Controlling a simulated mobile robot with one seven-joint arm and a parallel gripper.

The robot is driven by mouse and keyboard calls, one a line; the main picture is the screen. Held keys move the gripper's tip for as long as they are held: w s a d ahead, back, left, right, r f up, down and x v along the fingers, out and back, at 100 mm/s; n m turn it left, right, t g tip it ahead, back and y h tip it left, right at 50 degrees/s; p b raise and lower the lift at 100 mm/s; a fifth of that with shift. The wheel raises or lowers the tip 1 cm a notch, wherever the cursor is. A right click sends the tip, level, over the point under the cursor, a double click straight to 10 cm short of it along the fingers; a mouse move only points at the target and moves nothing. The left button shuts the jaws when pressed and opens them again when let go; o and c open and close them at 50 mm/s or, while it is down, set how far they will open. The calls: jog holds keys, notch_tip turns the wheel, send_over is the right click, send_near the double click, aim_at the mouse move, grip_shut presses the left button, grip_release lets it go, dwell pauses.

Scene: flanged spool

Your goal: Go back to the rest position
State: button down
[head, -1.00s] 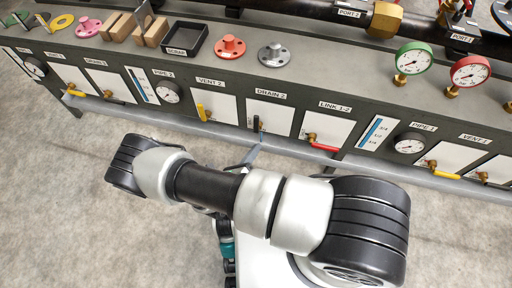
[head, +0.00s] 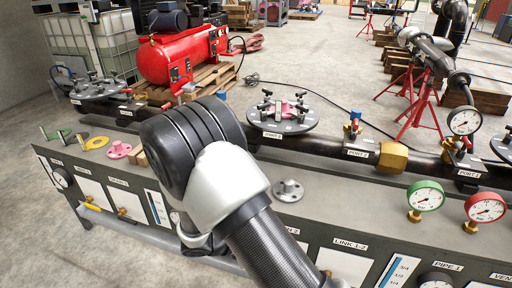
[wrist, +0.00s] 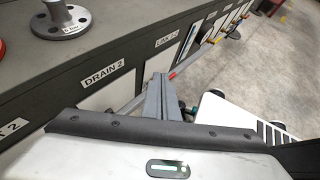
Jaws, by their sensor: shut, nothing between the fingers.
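My gripper shows in the wrist view, its two grey fingers (wrist: 162,97) together with nothing between them. They stick out past the dark edge of my white wrist housing, in front of the bench's front panel near the DRAIN 2 and LINK 1-2 labels. In the head view my arm is raised across the bench, and its bulk hides the gripper there. A grey flanged spool (head: 289,190) stands upright on the bench top just right of my arm. It also shows at the top left of the wrist view (wrist: 62,20), apart from the fingers.
The bench (head: 345,205) carries a green-rimmed gauge (head: 426,196), a red-rimmed gauge (head: 485,207) and a pink flange (head: 118,150). A black pipe with a brass nut (head: 392,158) runs behind. A red compressor (head: 180,55) stands farther back. Open floor shows beyond the bench.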

jog(key=s+d+r+m+t+y, duration=0.1)
jog(key=s+d+r+m+y, duration=0.3)
jog(key=r+m, duration=0.5)
jog(key=s+d+r+m+y, duration=0.1)
jog(key=s+r+m+y, duration=0.2)
jog(key=s+r+m, duration=0.55)
jog(key=s+d+r+m+t+y, duration=0.1)
jog(key=s+d+r+m+y, duration=0.25)
jog(key=r, duration=0.95)
notch_tip(320, 180, up, 23)
jog(key=w+a+m+p, duration=0.1)
jog(key=p, duration=2.2)
jog(key=shift+w+f+m, duration=0.15)
jog(key=shift+w+m, duration=0.1)
jog(key=shift+m, duration=0.05)
